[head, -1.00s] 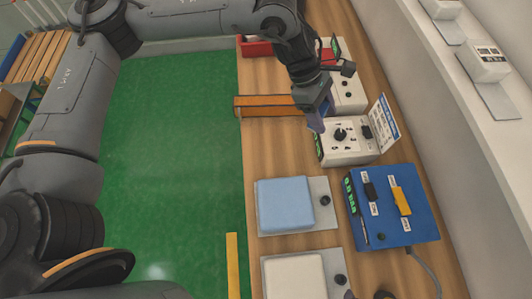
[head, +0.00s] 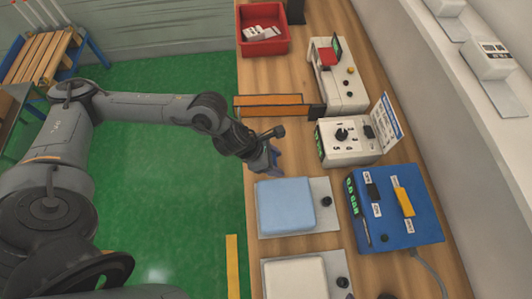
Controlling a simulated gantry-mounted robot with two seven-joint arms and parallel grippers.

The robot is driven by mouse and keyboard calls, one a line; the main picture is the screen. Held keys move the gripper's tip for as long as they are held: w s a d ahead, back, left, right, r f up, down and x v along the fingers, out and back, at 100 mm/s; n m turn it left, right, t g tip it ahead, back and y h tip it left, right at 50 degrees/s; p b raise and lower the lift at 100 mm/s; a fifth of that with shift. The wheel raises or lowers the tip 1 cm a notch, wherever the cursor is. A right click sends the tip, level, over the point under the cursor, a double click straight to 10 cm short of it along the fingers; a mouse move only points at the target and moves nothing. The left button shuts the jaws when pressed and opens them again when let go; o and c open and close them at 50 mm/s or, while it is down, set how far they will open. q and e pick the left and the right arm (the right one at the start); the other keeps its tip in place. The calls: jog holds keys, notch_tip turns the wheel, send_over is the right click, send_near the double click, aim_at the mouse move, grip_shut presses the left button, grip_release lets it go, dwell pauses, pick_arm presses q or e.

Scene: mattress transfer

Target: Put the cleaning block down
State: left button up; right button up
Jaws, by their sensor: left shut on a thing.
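My left gripper (head: 268,163) is at the left edge of the wooden bench, just above and behind the light blue pad. It is shut on a small bluish piece (head: 276,157), which I take to be the cleaning block; the fingers hide most of it. Whether it touches the bench cannot be told. The light blue pad (head: 286,206) lies on a grey plate (head: 322,218) with a black knob. My right gripper is not in view.
A white pad (head: 294,279) lies nearer on another plate. A blue device (head: 418,232) and a white dial box (head: 335,150) stand to the right. An orange bar (head: 268,106) and red bin (head: 262,45) are farther back. Bare wood (head: 285,140) shows between bar and pad.

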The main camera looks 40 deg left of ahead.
pick_arm(q)
jog(key=shift+s+a+f, duration=0.2)
jog(key=shift+f, duration=0.2)
jog(key=shift+w+a+f, duration=0.1)
jog(key=shift+a+f, duration=0.1)
jog(key=shift+f, duration=0.1)
jog(key=w+a+f, duration=0.4)
jog(key=w+a, duration=0.1)
jog(key=w+a+f, duration=0.2)
jog(key=a, duration=0.1)
jog(key=shift+w+f, duration=0.2)
jog(key=shift+w, duration=0.05)
jog(key=shift+d+f, duration=0.1)
jog(key=shift+f, duration=1.95)
jog(key=shift+f, duration=0.2)
jog(key=o, duration=1.2)
jog(key=shift+r, duration=0.1)
jog(key=shift+c, duration=0.2)
